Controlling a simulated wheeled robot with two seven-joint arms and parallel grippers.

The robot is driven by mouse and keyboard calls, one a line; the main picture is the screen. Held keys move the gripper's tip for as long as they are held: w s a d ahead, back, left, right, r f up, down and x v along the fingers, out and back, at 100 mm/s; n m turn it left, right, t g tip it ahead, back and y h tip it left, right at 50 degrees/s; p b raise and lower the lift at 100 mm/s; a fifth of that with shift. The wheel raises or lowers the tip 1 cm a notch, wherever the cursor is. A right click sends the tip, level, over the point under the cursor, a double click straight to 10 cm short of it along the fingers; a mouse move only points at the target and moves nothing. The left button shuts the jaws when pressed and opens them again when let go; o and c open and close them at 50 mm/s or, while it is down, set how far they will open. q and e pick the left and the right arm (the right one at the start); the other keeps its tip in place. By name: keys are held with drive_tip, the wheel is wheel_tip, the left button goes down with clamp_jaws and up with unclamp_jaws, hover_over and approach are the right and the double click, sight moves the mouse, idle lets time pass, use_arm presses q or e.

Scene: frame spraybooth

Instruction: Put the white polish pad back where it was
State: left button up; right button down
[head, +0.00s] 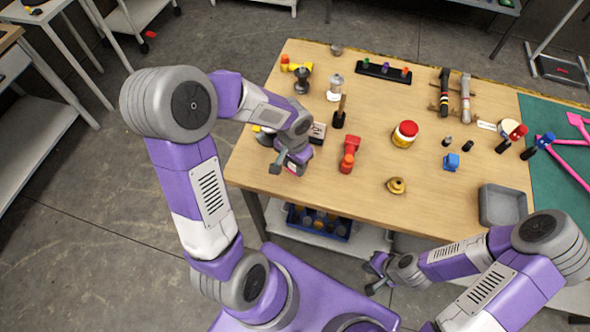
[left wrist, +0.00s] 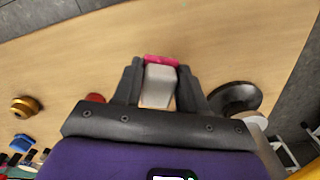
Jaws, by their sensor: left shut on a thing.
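My left gripper (head: 283,167) is over the left front part of the wooden table. In the left wrist view its fingers (left wrist: 160,90) are shut on a pale block with a pink edge, which I take to be the white polish pad (left wrist: 158,86). My right gripper (head: 370,275) is open and empty, low in front of the table's front edge.
A red tool (head: 348,155) stands right of my left gripper. A dark round-based thing (left wrist: 235,97) is close on its other side. A brass piece (head: 396,186), a red-lidded jar (head: 404,135) and a grey tray (head: 503,206) are further right. The front middle of the table (head: 330,195) is clear.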

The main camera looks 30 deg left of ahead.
sight(294, 171)
use_arm(q)
wheel_tip(294, 171, down, 3)
drive_tip(key=shift+f+b, duration=0.2)
drive_tip(key=shift+b, duration=0.25)
drive_tip(key=shift+f, duration=0.25)
drive_tip(key=shift+f, duration=0.15)
drive_tip(key=o, duration=1)
